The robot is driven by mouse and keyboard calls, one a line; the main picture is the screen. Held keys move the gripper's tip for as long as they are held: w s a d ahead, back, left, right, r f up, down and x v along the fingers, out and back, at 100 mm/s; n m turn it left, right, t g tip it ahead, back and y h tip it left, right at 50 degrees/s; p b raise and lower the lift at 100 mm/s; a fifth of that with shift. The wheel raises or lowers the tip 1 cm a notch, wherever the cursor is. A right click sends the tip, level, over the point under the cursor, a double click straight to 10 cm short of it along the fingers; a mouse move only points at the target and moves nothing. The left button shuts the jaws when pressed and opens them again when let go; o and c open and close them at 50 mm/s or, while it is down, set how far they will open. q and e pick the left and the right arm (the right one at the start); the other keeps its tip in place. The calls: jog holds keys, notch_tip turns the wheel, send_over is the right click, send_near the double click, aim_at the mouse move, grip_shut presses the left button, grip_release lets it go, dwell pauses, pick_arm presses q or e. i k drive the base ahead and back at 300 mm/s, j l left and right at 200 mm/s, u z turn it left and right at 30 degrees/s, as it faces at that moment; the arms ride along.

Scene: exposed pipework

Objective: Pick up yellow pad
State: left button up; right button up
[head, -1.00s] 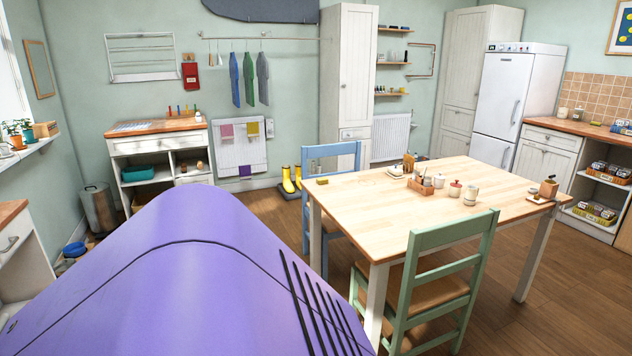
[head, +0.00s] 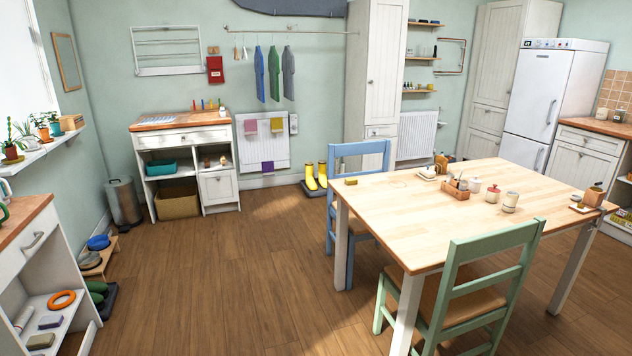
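A small yellow block (head: 351,181), which looks like a pad, lies on the far left corner of the wooden table (head: 400,215). Another flat yellowish pad (head: 41,341) lies on the lower shelf of the white cabinet at the lower left, beside a grey-violet pad (head: 50,321). I cannot tell from this distance which is the yellow pad. Neither of my grippers is in view.
A blue chair (head: 360,149) stands at the table's far left side and a green chair (head: 468,285) at its near side. An orange ring (head: 62,300) lies on the left cabinet's shelf. The wooden floor (head: 220,280) between cabinet and table is open.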

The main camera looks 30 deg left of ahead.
aim_at(350, 180)
jog(key=i+j+u, duration=0.65)
jog(key=i, duration=0.5)
